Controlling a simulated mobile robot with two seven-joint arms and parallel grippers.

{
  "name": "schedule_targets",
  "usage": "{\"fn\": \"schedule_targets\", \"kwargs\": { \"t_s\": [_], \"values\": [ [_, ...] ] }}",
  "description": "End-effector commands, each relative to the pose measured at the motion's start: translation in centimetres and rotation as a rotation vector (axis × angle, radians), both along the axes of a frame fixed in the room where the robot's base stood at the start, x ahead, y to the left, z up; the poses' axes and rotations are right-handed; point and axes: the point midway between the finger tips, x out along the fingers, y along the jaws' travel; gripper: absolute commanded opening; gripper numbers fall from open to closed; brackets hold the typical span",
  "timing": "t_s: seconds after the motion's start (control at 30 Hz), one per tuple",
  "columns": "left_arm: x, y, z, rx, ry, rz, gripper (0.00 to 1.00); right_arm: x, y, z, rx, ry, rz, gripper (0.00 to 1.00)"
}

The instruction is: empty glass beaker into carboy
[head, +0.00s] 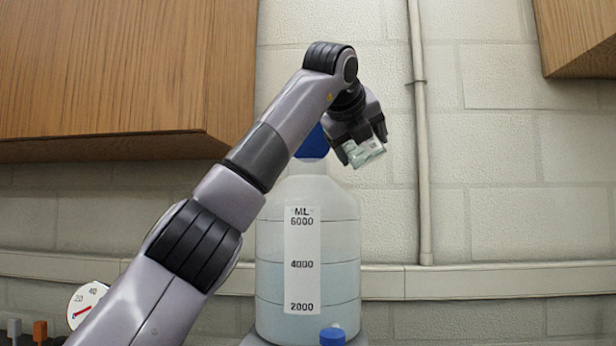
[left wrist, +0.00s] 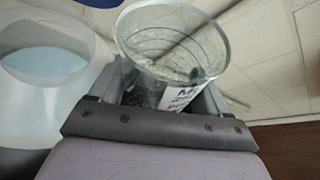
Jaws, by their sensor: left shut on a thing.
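My left gripper (head: 358,140) is shut on the clear glass beaker (head: 364,153), held up to the right of the carboy's top. The beaker looks tilted in the head view. In the left wrist view the beaker (left wrist: 172,45) shows its wide round rim and a white label; whether liquid is inside I cannot tell. The translucent carboy (head: 338,235), marked ML 2000 to 6000, stands upright with pale blue liquid to about the 4000 mark. A blue piece (head: 313,146) sits at its top, partly behind my arm; its mouth is hidden. My right gripper is out of view.
A smaller blue cap (head: 332,336) shows in front of the carboy's base. A round dial (head: 88,300) is at lower left. Wooden cabinets (head: 120,70) hang upper left and upper right. A vertical pipe (head: 421,150) runs down the wall right of the gripper.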

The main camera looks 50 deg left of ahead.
Motion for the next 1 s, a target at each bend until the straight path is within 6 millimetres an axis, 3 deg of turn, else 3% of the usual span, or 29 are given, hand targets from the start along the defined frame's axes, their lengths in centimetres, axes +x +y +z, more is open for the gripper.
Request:
{"fn": "schedule_targets", "kwargs": {
  "t_s": [0.2, 0.53, 1.0],
  "values": [
    [0.5, -0.9, -3.0, 0.141, 0.075, -0.001, 0.44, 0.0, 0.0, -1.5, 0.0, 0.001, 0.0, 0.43],
    [1.2, -2.2, -4.0, 0.407, 0.216, 0.0, 0.44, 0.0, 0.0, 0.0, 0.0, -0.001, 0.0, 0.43],
    [1.3, -2.4, -4.2, 0.442, 0.235, -0.001, 0.44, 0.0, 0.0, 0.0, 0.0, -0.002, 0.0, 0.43]
  ]
}}
